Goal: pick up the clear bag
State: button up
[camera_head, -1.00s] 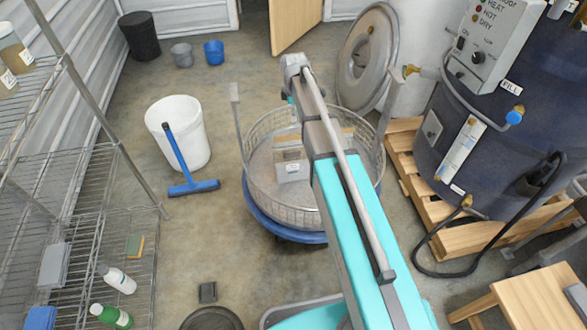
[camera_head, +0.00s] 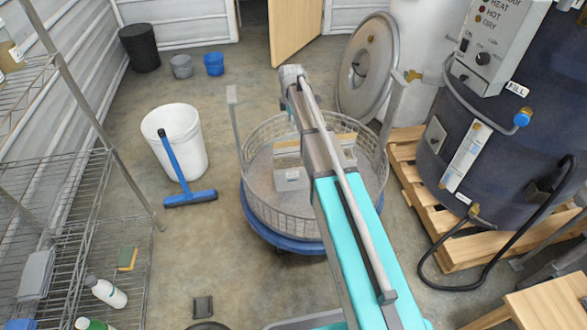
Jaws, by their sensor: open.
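A pale, see-through-looking packet with a small white label (camera_head: 291,180), which looks like the clear bag, lies in the round wire basket (camera_head: 283,209). It is left of my arm, and its outline is hard to make out against the basket floor. My arm reaches up the picture across the basket and hides part of its right side. My gripper cannot be made out; the arm's far end hides that area. Nothing is seen touching the bag.
The basket has upright metal posts and a blue base (camera_head: 263,236). A white bucket (camera_head: 190,155) with a blue squeegee (camera_head: 177,160) stands left. A dark blue tank (camera_head: 520,150) on a pallet stands right.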

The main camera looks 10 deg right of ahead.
aim_at(292, 142)
jog(key=shift+f+b, duration=4.15)
jog(key=shift+f, duration=0.1)
jog(key=f+b, duration=0.3)
jog(key=shift+s+a+f, duration=0.1)
jog(key=shift+a+f, duration=0.05)
jog(key=shift+a, duration=0.2)
jog(key=shift+f+b, duration=0.95)
jog(key=shift+b, duration=0.15)
grip_shut()
